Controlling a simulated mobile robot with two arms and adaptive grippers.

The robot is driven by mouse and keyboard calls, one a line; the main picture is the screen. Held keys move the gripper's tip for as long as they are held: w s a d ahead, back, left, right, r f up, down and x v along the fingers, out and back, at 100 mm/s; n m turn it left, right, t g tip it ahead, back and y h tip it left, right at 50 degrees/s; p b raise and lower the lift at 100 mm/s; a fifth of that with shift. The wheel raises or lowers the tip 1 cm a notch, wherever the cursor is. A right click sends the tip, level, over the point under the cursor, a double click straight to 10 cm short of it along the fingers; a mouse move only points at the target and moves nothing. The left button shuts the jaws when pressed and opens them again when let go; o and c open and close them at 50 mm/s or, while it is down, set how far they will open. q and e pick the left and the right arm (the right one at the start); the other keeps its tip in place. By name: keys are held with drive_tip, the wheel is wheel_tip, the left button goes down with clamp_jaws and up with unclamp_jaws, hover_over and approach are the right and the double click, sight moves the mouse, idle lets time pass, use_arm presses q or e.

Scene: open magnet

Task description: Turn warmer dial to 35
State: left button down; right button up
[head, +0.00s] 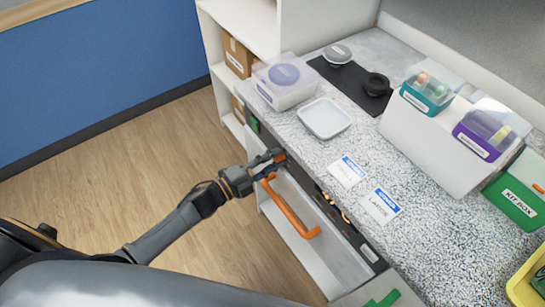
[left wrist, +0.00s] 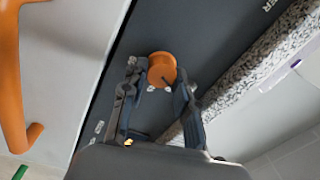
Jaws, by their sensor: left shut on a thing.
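The warmer's dark front panel (head: 338,212) runs under the counter edge, and it fills much of the left wrist view (left wrist: 205,40). An orange dial (left wrist: 162,68) with a dark mark stands out from the panel there. My left gripper (head: 276,158) is at the far left end of the panel. In the left wrist view its two fingers (left wrist: 160,82) are on either side of the dial, shut on it. The dial's scale cannot be read. My right gripper is not in view.
An orange handle (head: 290,208) juts out below the panel, close beside my left gripper. The speckled counter (head: 420,240) above holds a white tray (head: 325,118), clear-lidded boxes and label cards. The wooden floor (head: 120,165) to the left is clear.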

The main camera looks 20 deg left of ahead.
use_arm(q)
drive_tip(key=shift+n+p, duration=0.65)
drive_tip(key=shift+n, duration=1.55)
drive_tip(key=c, duration=1)
unclamp_jaws()
drive_tip(key=v, duration=1.2)
drive_tip(key=shift+s, duration=0.1)
